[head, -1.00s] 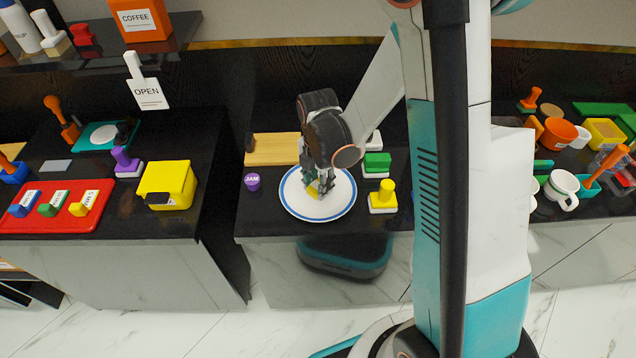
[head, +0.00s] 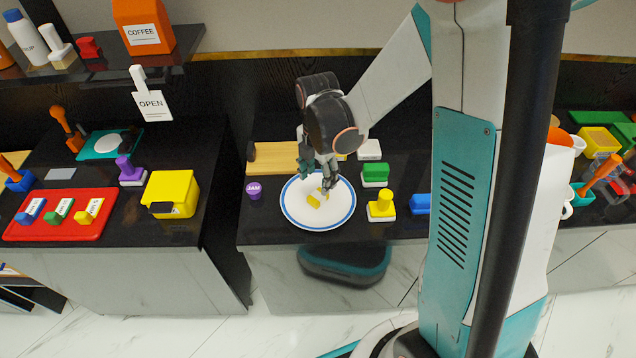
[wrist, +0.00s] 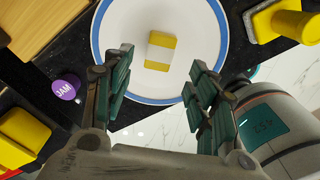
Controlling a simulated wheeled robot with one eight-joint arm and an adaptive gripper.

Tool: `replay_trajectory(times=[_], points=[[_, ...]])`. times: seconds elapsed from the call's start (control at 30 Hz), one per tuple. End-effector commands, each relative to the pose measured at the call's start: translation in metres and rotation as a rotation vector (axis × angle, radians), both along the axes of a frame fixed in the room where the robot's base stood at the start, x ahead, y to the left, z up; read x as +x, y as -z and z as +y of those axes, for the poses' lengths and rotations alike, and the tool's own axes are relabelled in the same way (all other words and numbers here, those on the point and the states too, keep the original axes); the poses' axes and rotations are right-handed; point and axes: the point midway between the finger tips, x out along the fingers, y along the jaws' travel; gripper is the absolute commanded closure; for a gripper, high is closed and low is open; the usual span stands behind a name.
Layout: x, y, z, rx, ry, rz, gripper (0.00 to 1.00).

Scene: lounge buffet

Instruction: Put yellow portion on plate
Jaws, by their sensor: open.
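The yellow portion (head: 314,200), a small block with a pale band, lies on the white plate with a blue rim (head: 297,212). In the wrist view the portion (wrist: 161,43) sits well inside the rim of the plate (wrist: 118,30). My gripper (head: 320,178) is open just above the plate. In the wrist view its two fingers (wrist: 157,92) are spread wide with nothing between them, and the portion lies beyond the fingertips, apart from them.
A purple jam jar (head: 254,190) stands left of the plate, a wooden board (head: 272,157) behind it. Yellow (head: 382,205) and green (head: 375,173) knobbed pieces stand to the right. A red tray (head: 60,215) and a yellow box (head: 172,193) are on the left counter.

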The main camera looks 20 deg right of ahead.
Motion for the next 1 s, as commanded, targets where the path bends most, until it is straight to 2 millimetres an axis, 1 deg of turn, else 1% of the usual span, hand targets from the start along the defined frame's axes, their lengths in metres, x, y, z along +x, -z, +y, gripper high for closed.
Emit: replay_trajectory(times=[0.03,0.2,0.37,0.47,0.57,0.67,0.8,1.0], points=[[0.000,-0.013,0.000,0.000,0.000,0.000,0.47],[0.000,-0.038,0.000,0.000,0.000,0.000,0.47],[0.000,-0.049,0.000,0.000,0.004,-0.001,0.47],[-0.003,-0.058,0.000,0.000,0.048,-0.016,0.47],[-0.009,-0.075,0.000,0.004,0.161,-0.051,0.47],[-0.021,-0.098,0.000,0.016,0.337,-0.104,0.47],[-0.040,-0.130,0.000,0.056,0.609,-0.185,0.47],[-0.070,-0.166,0.000,0.152,0.994,-0.285,0.47]])
